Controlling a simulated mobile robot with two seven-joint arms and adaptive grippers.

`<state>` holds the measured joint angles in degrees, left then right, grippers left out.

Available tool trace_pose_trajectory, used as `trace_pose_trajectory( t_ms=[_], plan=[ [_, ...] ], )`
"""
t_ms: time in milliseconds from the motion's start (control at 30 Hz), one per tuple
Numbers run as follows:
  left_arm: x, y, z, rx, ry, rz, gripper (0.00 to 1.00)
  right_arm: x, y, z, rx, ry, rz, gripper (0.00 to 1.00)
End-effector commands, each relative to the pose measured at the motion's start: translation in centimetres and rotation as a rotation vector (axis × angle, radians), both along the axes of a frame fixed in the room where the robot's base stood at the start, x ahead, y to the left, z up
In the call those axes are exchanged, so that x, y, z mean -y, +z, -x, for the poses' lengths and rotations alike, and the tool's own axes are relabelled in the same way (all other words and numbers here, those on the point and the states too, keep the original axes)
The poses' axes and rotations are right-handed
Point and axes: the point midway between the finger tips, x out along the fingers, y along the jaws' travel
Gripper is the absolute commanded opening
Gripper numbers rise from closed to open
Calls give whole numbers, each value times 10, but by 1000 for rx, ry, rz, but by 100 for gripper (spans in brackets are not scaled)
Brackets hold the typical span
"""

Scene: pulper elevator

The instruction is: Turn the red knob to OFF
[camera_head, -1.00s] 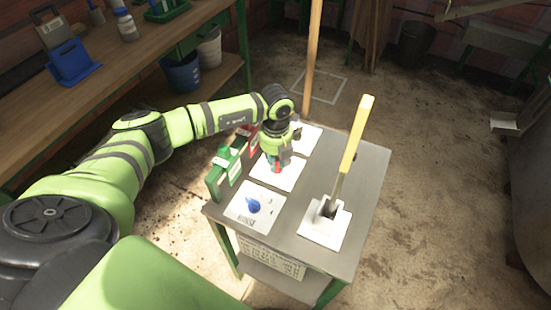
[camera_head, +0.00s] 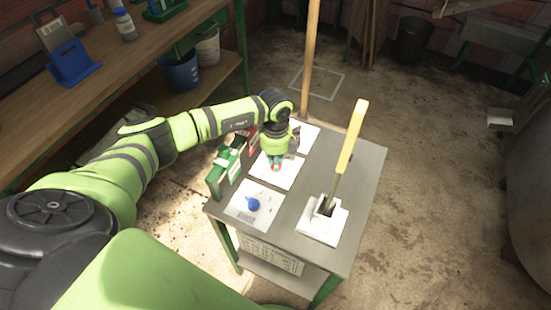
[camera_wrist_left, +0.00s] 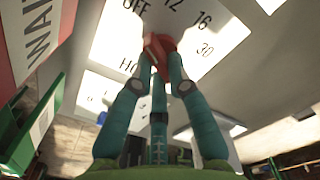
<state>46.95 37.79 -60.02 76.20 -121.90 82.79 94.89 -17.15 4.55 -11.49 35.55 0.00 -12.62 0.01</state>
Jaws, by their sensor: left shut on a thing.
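The red knob (camera_wrist_left: 158,50) sits on a white dial plate in the left wrist view, with OFF, 12, 16 and 20 or 30 printed around it. My left gripper (camera_wrist_left: 160,68) is shut on the red knob, its teal fingers on either side of it. In the head view my left gripper (camera_head: 275,160) points down at the middle white plate (camera_head: 284,178) on the grey table, and only a little red shows under it. The direction the knob points is hard to tell. My right gripper is not in view.
A blue knob (camera_head: 253,204) sits on the near plate. A yellow-handled lever (camera_head: 350,140) rises from a white base at the right. A green box (camera_head: 226,168) and a red box (camera_head: 250,140) stand along the table's left edge, close to my left arm.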

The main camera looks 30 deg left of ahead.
Motion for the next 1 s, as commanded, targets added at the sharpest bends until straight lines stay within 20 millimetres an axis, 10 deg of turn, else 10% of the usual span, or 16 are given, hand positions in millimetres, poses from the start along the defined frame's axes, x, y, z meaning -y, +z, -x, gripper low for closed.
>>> trace_pose_trajectory(
  t_ms=[467,500,567,1000],
  plan=[
    [-1,1,-1,4,17,0,0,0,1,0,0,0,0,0],
    [-1,1,-1,4,17,0,25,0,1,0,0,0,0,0],
    [-1,1,-1,4,17,0,41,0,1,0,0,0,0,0],
    [0,10,-1,3,14,0,41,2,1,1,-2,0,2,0]
  ],
)
